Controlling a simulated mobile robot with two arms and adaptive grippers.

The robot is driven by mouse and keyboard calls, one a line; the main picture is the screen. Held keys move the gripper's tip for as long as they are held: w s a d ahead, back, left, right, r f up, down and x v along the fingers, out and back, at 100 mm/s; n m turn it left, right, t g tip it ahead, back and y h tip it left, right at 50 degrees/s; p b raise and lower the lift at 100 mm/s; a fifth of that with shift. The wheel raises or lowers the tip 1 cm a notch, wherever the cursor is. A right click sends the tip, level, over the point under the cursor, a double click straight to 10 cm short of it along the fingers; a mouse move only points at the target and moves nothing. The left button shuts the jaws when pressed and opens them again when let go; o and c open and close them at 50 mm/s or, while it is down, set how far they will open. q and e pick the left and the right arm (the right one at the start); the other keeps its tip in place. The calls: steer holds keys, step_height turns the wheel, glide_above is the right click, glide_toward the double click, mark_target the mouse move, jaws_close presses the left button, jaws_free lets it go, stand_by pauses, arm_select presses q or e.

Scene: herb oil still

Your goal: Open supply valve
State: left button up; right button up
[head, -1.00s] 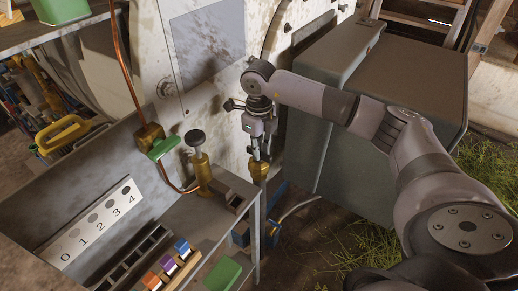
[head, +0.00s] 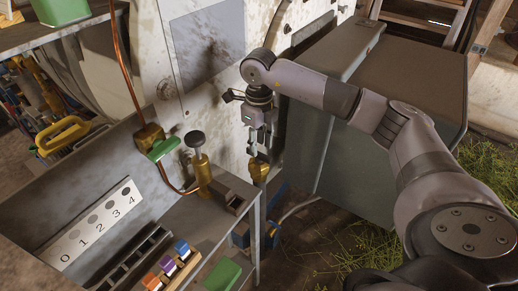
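A brass valve-like fitting (head: 258,169) sits low against the pale machine, just right of the small bench. My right gripper (head: 258,150) points down with its fingertips at the top of this fitting. I cannot tell whether the fingers touch it or close on it. A green-handled fitting (head: 163,148) sits on the copper pipe at the left. A brass plunger-like piece (head: 199,165) with a dark round top stands upright on the bench. The frames do not show which of these is the supply valve. My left gripper is out of view.
A large grey-green cabinet (head: 385,85) stands close to the right of my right gripper. Grass lies at the lower right.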

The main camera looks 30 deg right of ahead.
mark_target(259, 153)
step_height(259, 153, up, 9)
stand_by(0.5)
